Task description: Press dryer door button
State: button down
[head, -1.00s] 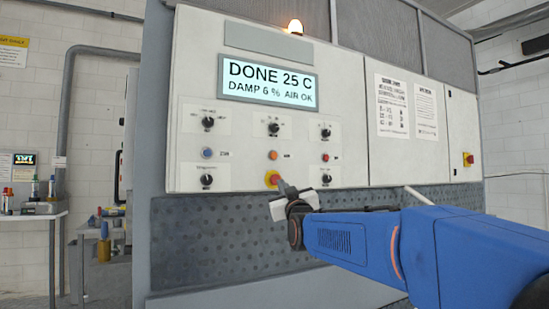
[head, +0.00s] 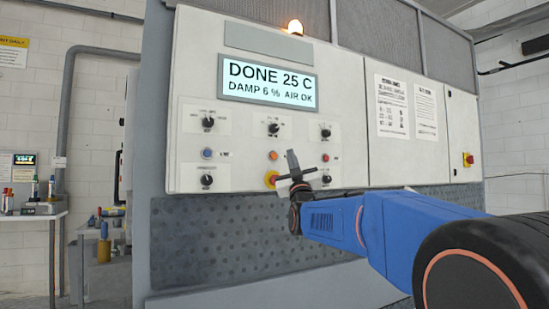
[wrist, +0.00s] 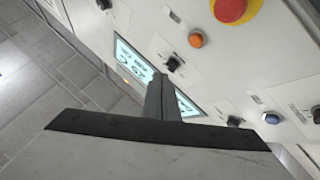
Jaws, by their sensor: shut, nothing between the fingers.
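The control panel (head: 245,130) carries a blue button (head: 207,153), an orange button (head: 273,155) and a red button (head: 325,157) in one row. Their labels are too small to read, so I cannot tell which is the door button. My gripper (head: 292,158) is shut and empty, fingers pointing up, between the orange and red buttons in the picture. In the wrist view its shut fingers (wrist: 160,92) overlap the display, with the orange button (wrist: 196,40) above right and the blue button (wrist: 271,118) lower right. I cannot tell whether the fingertips touch the panel.
A red emergency stop (wrist: 231,8) on yellow sits below the orange button and is partly hidden by my gripper in the head view. Black knobs (head: 208,122) surround the buttons. The lit display (head: 267,80) reads DONE 25 C, DAMP 6 %, AIR OK. An amber lamp (head: 295,27) glows above.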

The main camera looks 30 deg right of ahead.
jog(key=shift+w, duration=4.2)
jog(key=shift+w, duration=0.2)
jog(key=shift+w, duration=0.2)
jog(key=shift+w, duration=0.5)
jog(key=shift+s, duration=0.9)
jog(key=shift+s, duration=2.5)
